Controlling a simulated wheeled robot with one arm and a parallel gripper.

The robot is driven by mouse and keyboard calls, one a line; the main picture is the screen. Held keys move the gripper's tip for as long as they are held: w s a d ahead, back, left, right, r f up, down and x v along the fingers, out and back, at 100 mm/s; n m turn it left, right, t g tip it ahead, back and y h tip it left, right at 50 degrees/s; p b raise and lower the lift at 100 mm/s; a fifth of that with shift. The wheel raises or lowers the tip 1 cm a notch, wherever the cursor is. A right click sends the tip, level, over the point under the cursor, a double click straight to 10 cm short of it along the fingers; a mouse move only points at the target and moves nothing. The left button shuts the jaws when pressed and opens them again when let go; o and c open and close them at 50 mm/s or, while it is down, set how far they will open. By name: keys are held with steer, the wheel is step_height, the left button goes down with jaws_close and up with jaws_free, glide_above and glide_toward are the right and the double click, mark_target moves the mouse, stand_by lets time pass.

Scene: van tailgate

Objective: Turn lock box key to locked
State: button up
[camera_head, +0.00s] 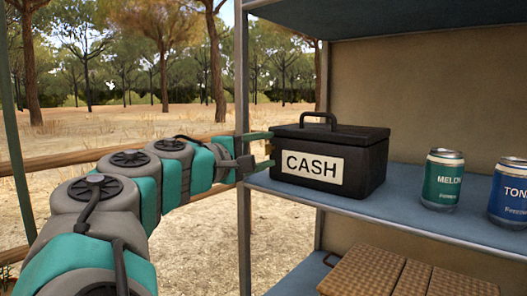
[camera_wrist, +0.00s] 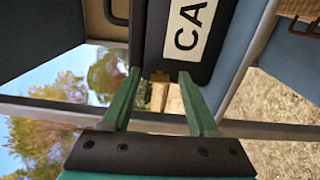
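The black cash box (camera_head: 352,148) with a white CASH label stands upright on the upper blue shelf, its handle raised. Its dark side and part of the label also show at the top of the wrist view (camera_wrist: 152,40). My gripper (camera_head: 269,150) is at the box's left end. In the wrist view, its two green fingers (camera_wrist: 159,74) are spread apart, with tips close to the box.
A green MELON can (camera_head: 443,180) and a blue can (camera_head: 511,190) stand right of the box on the shelf (camera_head: 405,215). A grey upright post (camera_head: 243,80) is close beside my gripper. A woven basket (camera_head: 395,275) sits below.

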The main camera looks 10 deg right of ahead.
steer(key=v, duration=0.8)
stand_by(0.4)
